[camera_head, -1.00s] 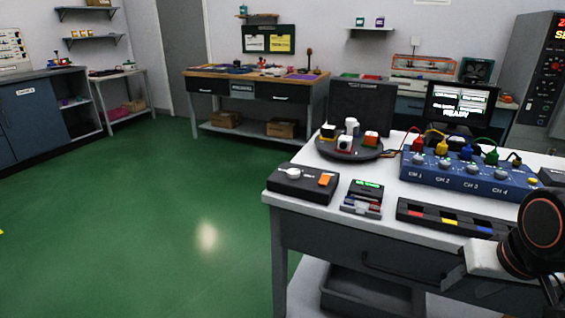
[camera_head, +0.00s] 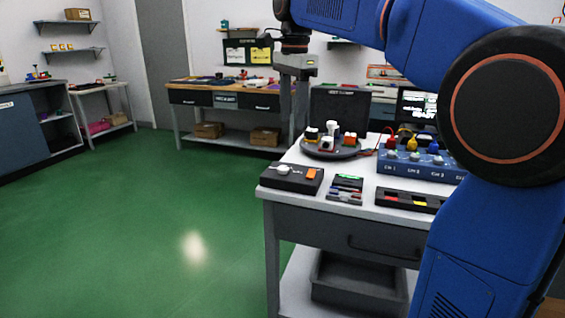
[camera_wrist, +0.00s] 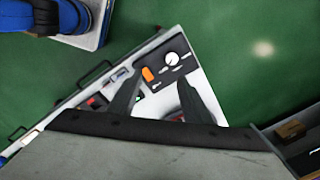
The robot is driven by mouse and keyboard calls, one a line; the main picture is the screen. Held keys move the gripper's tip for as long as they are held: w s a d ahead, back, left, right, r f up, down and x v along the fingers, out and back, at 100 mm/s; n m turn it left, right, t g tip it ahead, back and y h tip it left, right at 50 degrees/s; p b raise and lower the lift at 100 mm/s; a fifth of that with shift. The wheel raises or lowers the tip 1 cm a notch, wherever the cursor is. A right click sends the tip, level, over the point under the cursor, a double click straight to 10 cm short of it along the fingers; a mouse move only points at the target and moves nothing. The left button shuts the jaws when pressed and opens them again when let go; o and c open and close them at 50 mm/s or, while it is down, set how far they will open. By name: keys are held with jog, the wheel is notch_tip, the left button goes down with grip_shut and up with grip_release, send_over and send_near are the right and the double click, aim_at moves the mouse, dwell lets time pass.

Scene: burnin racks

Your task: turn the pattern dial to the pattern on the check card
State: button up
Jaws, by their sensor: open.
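The pattern dial is a white round knob (camera_head: 283,170) on a black box at the table's left front corner. An orange switch (camera_head: 311,174) sits beside it on the same box. The wrist view shows the white dial (camera_wrist: 172,59) with a short white mark near it and the orange switch (camera_wrist: 148,74); the lettering is too small to read. My gripper (camera_head: 293,112) is high above and behind the box, pointing down, apart from it. In the wrist view my gripper (camera_wrist: 159,78) is open and empty, its dark fingers below the dial. I cannot identify the check card for sure.
A small device with a green display (camera_head: 348,179) stands right of the box. A turntable with several blocks (camera_head: 332,148), a blue channel unit (camera_head: 400,166) and a black tray (camera_head: 400,200) share the white table. Green floor (camera_head: 150,230) is free at left.

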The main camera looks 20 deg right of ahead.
aim_at(283, 167)
jog(key=w+a+r+m, duration=0.1)
jog(key=w+r+m, duration=0.1)
jog(key=w, duration=0.2)
jog(key=shift+g, duration=0.3)
notch_tip(283, 167, down, 18)
jog(key=shift+r, duration=0.2)
jog(key=shift+c, duration=0.4)
jog(key=c, duration=1)
